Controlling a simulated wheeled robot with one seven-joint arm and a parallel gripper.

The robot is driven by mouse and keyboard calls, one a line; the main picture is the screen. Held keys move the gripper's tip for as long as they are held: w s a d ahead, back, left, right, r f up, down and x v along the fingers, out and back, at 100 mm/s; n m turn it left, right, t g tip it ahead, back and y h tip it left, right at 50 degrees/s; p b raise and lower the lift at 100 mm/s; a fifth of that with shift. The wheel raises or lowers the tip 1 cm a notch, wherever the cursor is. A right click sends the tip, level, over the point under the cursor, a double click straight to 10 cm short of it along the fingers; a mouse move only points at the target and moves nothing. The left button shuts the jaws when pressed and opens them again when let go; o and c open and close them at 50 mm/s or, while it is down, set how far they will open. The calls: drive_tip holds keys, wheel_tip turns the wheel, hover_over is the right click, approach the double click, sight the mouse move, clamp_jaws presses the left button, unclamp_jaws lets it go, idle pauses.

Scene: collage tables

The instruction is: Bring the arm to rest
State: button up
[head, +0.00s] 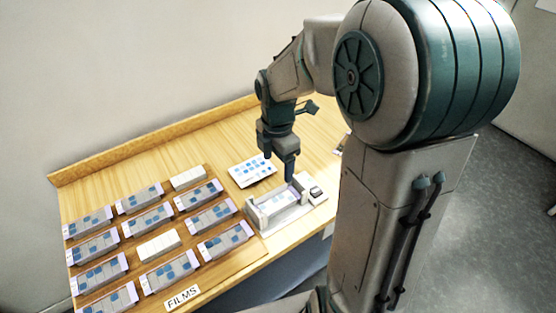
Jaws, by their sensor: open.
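My gripper (279,170) points down from the end of my arm, above the right part of the wooden table (205,148). Its jaws are open and nothing shows between them. Below it is a grey holder (256,218) with a pale, blue-marked film piece (279,200) lying in it. The gripper's tips overlap the back of this holder in the picture, and I cannot tell the exact gap. My arm's large green and grey joints hide the right end of the table.
A tray (211,271) holds rows of several blue-marked blocks, with a FILMS label (182,297) at its front. A white card (252,170) with blue squares lies behind the holder. A small dark-topped device (316,193) stands to its right. The table's back left is clear.

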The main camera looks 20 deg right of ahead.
drive_tip(key=shift+s, duration=0.1)
drive_tip(key=s+r+m+t, duration=0.1)
drive_tip(key=s+r+m, duration=0.2)
drive_tip(key=s+m, duration=0.4)
drive_tip(key=s+r+m+t, duration=0.2)
drive_tip(key=s+m, duration=0.5)
drive_tip(key=m, duration=0.7)
drive_tip(key=shift+r+m, duration=0.3)
drive_tip(key=shift+r, duration=0.35)
